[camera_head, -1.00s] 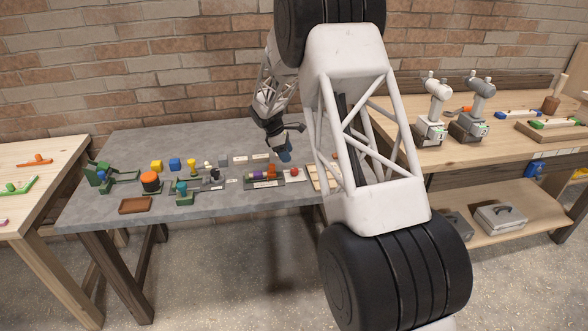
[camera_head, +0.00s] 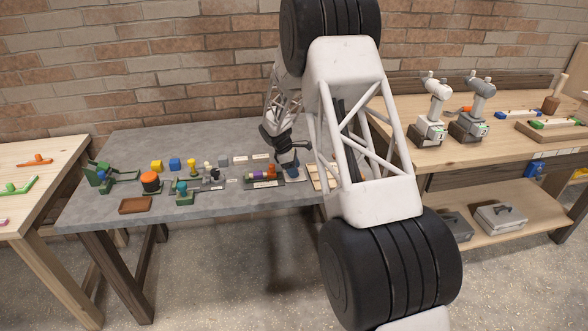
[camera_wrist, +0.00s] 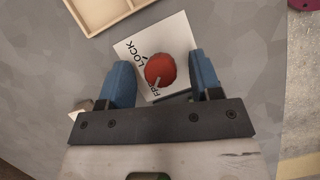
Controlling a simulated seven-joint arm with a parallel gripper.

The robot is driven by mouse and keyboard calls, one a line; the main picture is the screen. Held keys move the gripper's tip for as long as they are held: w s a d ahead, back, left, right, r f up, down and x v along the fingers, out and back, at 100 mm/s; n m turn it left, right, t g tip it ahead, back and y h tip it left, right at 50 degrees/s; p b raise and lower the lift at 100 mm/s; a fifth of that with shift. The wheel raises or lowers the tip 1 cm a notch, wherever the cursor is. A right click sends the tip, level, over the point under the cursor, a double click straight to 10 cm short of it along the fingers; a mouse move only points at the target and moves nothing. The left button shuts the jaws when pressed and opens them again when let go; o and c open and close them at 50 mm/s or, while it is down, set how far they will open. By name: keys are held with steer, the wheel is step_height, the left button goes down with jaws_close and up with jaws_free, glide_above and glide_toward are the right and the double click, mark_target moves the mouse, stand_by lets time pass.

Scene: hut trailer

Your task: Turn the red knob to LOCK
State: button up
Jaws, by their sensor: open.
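The red knob (camera_wrist: 160,69) sits on a white plate (camera_wrist: 180,37) on the grey table. The plate carries the word LOCK (camera_wrist: 133,56) and a second word, partly hidden, that starts with FR. A pale pointer mark on the knob points toward the partly hidden word. My gripper (camera_wrist: 163,80) is open, with one blue finger on each side of the knob. I cannot tell whether the fingers touch it. In the head view my gripper (camera_head: 290,170) is low over the table and hides the knob.
A light wooden tray (camera_wrist: 105,14) lies just beyond the plate. In the head view a purple and orange part (camera_head: 263,174) is just left of my gripper. Coloured blocks and green fixtures stand further left. A brown tray (camera_head: 135,205) lies at the front edge.

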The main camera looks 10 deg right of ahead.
steer(key=shift+c, duration=0.3)
steer(key=c, duration=0.9)
steer(key=shift+m, duration=0.4)
steer(key=m+g, duration=0.1)
steer(key=m, duration=0.2)
steer(key=shift+g, duration=0.3)
steer(key=m+y, duration=0.1)
steer(key=m, duration=0.1)
steer(key=m+g, duration=0.1)
steer(key=m, duration=0.1)
steer(key=shift+d+m+y, duration=0.15)
steer(key=shift+m+y, duration=0.25)
steer(key=m, duration=0.2)
steer(key=m+y, duration=0.1)
steer(key=m, duration=0.1)
steer(key=shift+m+g+y, duration=0.3)
steer(key=shift+g, duration=0.1)
steer(key=m+y, duration=0.2)
steer(key=m, duration=0.2)
steer(key=shift+m, duration=0.4)
